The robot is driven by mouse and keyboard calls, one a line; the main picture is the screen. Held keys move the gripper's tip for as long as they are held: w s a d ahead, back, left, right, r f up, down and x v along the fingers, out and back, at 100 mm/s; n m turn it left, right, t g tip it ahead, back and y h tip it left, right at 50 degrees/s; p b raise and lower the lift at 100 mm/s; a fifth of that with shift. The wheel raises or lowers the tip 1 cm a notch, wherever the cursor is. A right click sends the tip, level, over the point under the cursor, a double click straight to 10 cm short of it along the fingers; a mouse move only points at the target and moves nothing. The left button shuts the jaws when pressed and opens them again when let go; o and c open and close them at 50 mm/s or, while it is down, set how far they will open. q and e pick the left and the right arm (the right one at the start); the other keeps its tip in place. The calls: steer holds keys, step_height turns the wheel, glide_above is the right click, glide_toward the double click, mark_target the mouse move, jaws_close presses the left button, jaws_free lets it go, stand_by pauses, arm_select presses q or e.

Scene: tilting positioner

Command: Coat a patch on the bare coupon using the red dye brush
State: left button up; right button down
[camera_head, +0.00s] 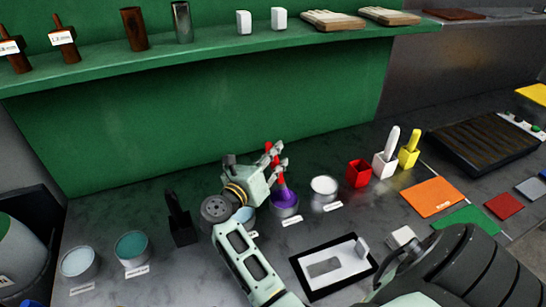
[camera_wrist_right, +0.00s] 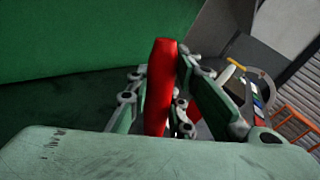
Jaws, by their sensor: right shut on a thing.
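My right gripper (camera_head: 278,160) is shut on the red brush (camera_head: 269,150). The brush's red handle (camera_wrist_right: 160,85) stands nearly upright between the fingers in the wrist view. Its lower end is over the pot with purple dye (camera_head: 285,200); I cannot tell whether the bristles touch the dye. The red holder (camera_head: 359,174) to the right stands empty. A pale plate (camera_head: 350,262) in a black frame (camera_head: 306,287) lies in front, with a grey rectangle (camera_head: 323,267) on it and a small white upright piece; I take the plate to be the coupon. My left gripper is not in view.
Other pots hold white (camera_head: 324,186), teal (camera_head: 132,246) and pale (camera_head: 77,262) contents. White (camera_head: 390,145) and yellow (camera_head: 411,145) brushes stand right of the red holder, a black brush (camera_head: 179,215) at left. A green shelf (camera_head: 200,60) overhangs behind. Orange mat (camera_head: 432,196) lies right.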

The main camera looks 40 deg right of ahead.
steer(key=shift+r+p, duration=2.05)
steer(key=shift+r, duration=1.5)
steer(key=shift+f, duration=0.15)
